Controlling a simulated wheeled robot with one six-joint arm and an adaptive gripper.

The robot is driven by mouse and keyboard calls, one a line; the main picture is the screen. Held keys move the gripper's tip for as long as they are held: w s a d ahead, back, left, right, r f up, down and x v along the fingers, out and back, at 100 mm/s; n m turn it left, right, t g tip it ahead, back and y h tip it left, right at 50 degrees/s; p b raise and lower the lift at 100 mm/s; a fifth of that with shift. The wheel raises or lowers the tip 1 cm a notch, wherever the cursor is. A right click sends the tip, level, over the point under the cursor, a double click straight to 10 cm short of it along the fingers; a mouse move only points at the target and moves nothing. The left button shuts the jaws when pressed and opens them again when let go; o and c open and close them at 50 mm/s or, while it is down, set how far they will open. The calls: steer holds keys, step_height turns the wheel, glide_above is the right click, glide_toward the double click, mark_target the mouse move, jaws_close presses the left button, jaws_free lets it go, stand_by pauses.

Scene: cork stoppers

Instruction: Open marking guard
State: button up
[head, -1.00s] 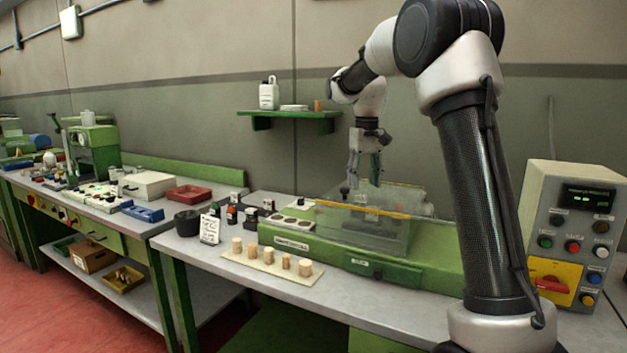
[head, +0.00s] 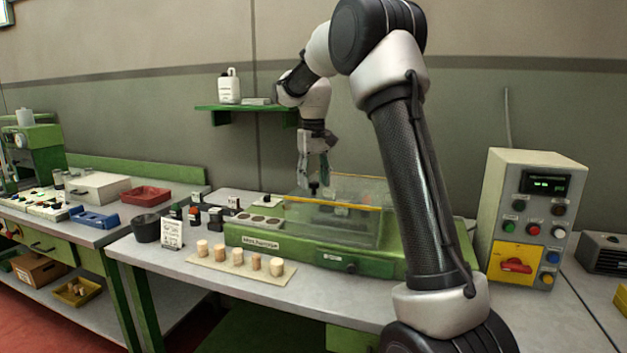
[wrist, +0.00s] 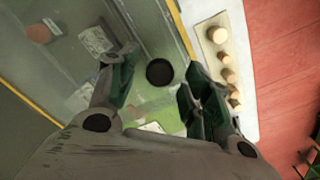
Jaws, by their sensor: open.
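The marking guard (head: 345,225) is a clear box-like cover with a yellow front edge on the green marking machine (head: 285,250). It looks closed over the machine's bed. A black round knob (head: 313,188) stands up at the guard's left part. My gripper (head: 314,176) points down just above this knob with its fingers open. In the wrist view the knob (wrist: 160,72) appears between the two spread green-padded fingers of my gripper (wrist: 158,90), and I see no contact. The guard (wrist: 100,60) also shows there, with its yellow edges.
Several corks on a pale board (head: 240,262) lie in front of the machine. A black cup (head: 146,228), a sign card (head: 172,233) and stamps stand to the left. The control box (head: 530,215) is at the right. A green shelf (head: 245,112) hangs behind.

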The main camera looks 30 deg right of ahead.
steer(key=shift+f, duration=0.25)
jaws_close()
steer(key=s+d, duration=1.8)
steer(key=shift+r, duration=0.1)
jaws_free()
step_height(320, 180, up, 12)
stand_by(0.4)
stand_by(0.4)
